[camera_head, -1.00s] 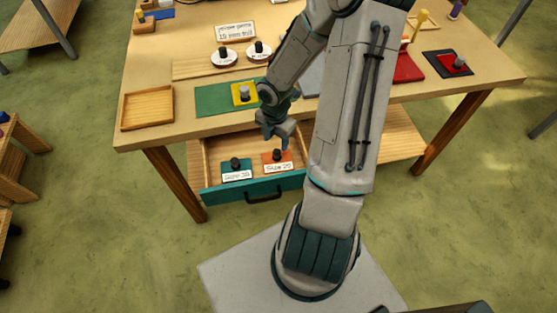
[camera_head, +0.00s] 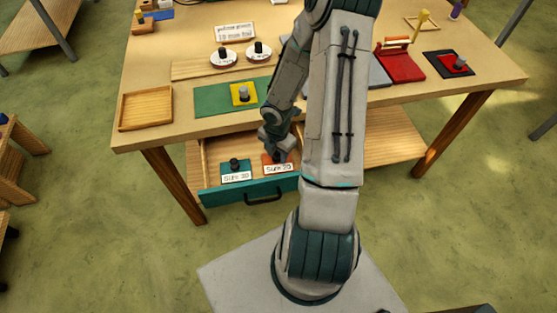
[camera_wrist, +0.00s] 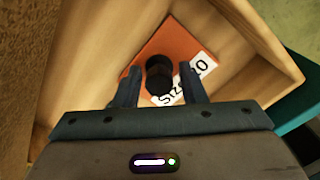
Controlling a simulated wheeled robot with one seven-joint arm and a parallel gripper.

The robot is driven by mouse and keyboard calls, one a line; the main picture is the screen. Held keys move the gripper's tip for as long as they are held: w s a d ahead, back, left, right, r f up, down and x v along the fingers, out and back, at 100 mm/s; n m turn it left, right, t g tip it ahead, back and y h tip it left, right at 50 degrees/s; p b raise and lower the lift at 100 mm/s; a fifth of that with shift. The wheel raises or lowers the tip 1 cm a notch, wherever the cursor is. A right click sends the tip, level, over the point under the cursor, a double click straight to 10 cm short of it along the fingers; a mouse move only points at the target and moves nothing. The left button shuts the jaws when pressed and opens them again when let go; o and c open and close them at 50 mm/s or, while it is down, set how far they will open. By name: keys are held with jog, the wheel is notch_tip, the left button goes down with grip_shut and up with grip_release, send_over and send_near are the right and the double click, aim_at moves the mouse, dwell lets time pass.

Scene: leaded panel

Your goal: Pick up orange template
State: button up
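The orange template (camera_head: 268,160) lies in the open drawer, to the right of the teal template (camera_head: 236,173). It has a dark knob and a white size label. In the wrist view the orange template (camera_wrist: 180,42) lies on the drawer floor, with its black knob (camera_wrist: 159,74) between my fingers. My gripper (camera_head: 279,154) is inside the drawer opening, above the orange template. In the wrist view my gripper (camera_wrist: 160,82) is open, with a gap visible between each finger and the knob. The label is partly hidden by the right finger.
The drawer's teal front (camera_head: 220,193) and wooden walls (camera_wrist: 245,35) surround the templates closely. The tabletop (camera_head: 180,135) overhangs behind the drawer. On it are a green board (camera_head: 212,101) with a yellow piece (camera_head: 251,101), an empty wooden tray (camera_head: 146,108) and a red stand (camera_head: 402,68).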

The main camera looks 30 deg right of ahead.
jog(key=c, duration=0.6)
jog(key=shift+r, duration=0.1)
notch_tip(320, 180, up, 10)
jog(key=shift+f+p, duration=0.1)
jog(key=shift+p, duration=1.05)
